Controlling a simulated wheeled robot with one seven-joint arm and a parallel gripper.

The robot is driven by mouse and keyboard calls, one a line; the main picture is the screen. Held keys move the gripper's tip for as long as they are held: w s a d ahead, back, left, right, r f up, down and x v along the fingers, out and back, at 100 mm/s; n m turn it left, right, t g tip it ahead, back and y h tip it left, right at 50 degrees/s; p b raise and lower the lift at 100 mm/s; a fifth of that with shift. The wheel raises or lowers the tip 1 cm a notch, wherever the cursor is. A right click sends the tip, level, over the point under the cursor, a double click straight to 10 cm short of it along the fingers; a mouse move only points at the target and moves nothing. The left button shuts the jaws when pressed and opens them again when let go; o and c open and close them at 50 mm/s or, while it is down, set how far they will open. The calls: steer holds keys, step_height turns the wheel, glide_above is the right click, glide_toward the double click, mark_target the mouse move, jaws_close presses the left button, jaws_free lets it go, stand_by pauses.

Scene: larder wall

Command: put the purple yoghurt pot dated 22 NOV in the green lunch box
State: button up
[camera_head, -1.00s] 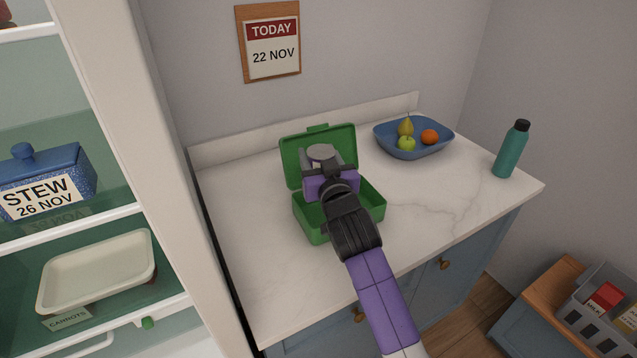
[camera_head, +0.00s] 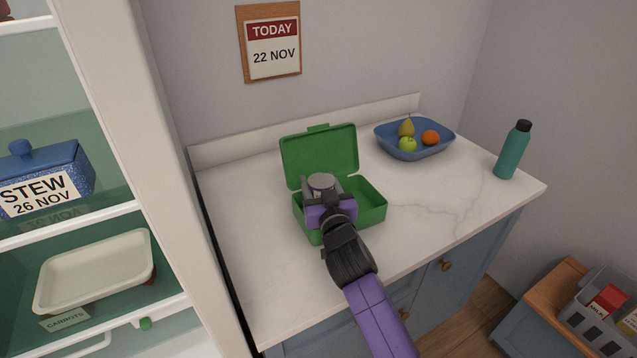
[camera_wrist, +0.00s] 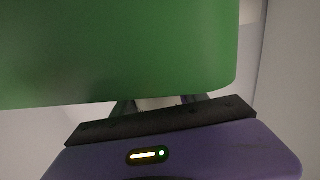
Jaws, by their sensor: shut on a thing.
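The green lunch box (camera_head: 371,212) stands open on the counter, its lid (camera_head: 318,150) raised at the back. My gripper (camera_head: 322,190) is shut on a pot with a grey round top (camera_head: 321,181), over the left part of the box. A little purple shows beneath that top; my gripper hides most of the pot, and I cannot read a date on it. I cannot tell whether the pot touches the box floor. In the wrist view, green of the lunch box (camera_wrist: 120,50) fills the upper part and the pot cannot be made out.
A blue fruit bowl (camera_head: 413,151) stands behind and right of the box, and a teal bottle (camera_head: 512,152) near the right edge. The wall calendar (camera_head: 272,48) reads 22 NOV. Open shelves with a blue stew pot (camera_head: 48,176) and a pale tray (camera_head: 95,270) are left.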

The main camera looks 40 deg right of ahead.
steer(key=shift+f+b, duration=0.55)
steer(key=shift+f, duration=0.05)
steer(key=o, duration=1.5)
steer(key=shift+r, duration=0.1)
